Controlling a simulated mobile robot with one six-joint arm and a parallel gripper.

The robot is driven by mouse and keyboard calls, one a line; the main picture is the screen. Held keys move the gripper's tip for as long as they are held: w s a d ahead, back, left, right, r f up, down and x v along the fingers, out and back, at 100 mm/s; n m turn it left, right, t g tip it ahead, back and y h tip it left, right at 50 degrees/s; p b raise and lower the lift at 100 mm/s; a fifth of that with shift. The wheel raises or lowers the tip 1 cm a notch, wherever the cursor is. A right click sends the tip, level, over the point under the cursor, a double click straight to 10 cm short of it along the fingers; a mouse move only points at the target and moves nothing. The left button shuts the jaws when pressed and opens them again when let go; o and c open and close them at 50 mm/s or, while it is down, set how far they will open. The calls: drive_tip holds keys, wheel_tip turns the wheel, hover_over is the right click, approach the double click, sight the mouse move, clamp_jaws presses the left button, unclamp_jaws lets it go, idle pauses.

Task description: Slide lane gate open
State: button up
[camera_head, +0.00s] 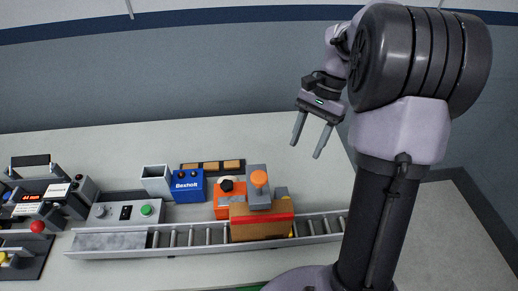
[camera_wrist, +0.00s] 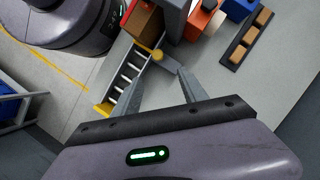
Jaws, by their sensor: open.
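The likely lane gate is a grey upright block with an orange knob (camera_head: 259,180), standing behind a roller lane (camera_head: 190,238). A brown box with a red stripe (camera_head: 262,222) sits on the lane directly in front of it. In the wrist view a grey block (camera_wrist: 174,14) shows at the top edge, partly cut off, with the brown box (camera_wrist: 141,22) beside it. I cannot tell whether the gate is open or closed. My gripper (camera_head: 309,148) is open and empty, above and to the right of the gate and apart from it. Its fingers also show in the wrist view (camera_wrist: 167,76).
An orange unit with a black knob (camera_head: 229,198) stands left of the gate, beside a blue Bexholt box (camera_head: 189,186). A dark tray (camera_head: 212,166) with several tan blocks lies behind. A control box with a green button (camera_head: 146,210) is further left.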

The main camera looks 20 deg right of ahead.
drive_tip(key=b+x, duration=0.2)
drive_tip(key=x, duration=0.3)
drive_tip(key=b+x, duration=0.3)
drive_tip(key=x, duration=0.3)
drive_tip(key=b+x, duration=0.2)
drive_tip(key=x, duration=0.4)
drive_tip(key=shift+s+a+f+b, duration=0.1)
drive_tip(key=shift+s+b, duration=0.2)
drive_tip(key=shift+s, duration=0.1)
drive_tip(key=shift+c, duration=0.4)
